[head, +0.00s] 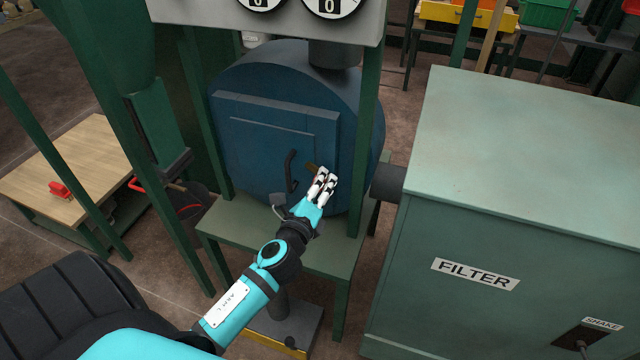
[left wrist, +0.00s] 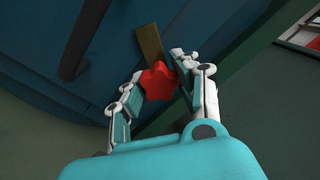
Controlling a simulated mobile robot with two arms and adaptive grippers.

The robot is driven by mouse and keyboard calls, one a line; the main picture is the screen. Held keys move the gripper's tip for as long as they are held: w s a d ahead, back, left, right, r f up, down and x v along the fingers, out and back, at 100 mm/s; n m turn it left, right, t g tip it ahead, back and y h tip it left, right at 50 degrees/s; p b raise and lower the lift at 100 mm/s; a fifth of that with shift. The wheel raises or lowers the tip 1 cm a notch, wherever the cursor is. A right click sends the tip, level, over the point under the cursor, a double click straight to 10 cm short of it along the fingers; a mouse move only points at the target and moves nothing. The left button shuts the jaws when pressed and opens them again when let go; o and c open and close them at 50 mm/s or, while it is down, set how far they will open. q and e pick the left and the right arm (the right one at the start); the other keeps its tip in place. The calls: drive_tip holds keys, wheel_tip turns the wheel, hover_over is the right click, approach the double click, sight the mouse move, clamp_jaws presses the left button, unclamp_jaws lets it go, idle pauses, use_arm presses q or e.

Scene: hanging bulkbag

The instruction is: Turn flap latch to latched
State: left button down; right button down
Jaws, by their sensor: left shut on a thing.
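The flap (head: 280,125) is a dark blue door on a blue drum, with a black curved handle (head: 291,170). The handle also shows in the left wrist view (left wrist: 80,40). The flap latch shows as a brown bar (head: 312,168) right of the handle, and again in the left wrist view (left wrist: 149,42). A red lobed knob (left wrist: 158,82) sits at the bar's near end. My left gripper (head: 326,178) is at the latch, its fingers shut on the red knob (left wrist: 160,84). In the head view the fingers hide the knob. My right gripper is not in view.
A green stand (head: 225,225) carries the drum, with a green post (head: 366,130) close right of my left gripper. A large green filter cabinet (head: 520,170) stands at the right. A wooden table (head: 80,160) stands at the left. Two gauges hang above on a grey panel (head: 205,10).

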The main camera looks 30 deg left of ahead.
use_arm(q)
drive_tip(key=n, duration=0.2)
drive_tip(key=shift+n, duration=1.2)
drive_tip(key=shift+n+p, duration=0.3)
drive_tip(key=shift+n, duration=1)
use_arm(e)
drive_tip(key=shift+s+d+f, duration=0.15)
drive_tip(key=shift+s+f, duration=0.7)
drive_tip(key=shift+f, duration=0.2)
use_arm(q)
drive_tip(key=c, duration=0.9)
unclamp_jaws()
drive_tip(key=shift+s, duration=0.1)
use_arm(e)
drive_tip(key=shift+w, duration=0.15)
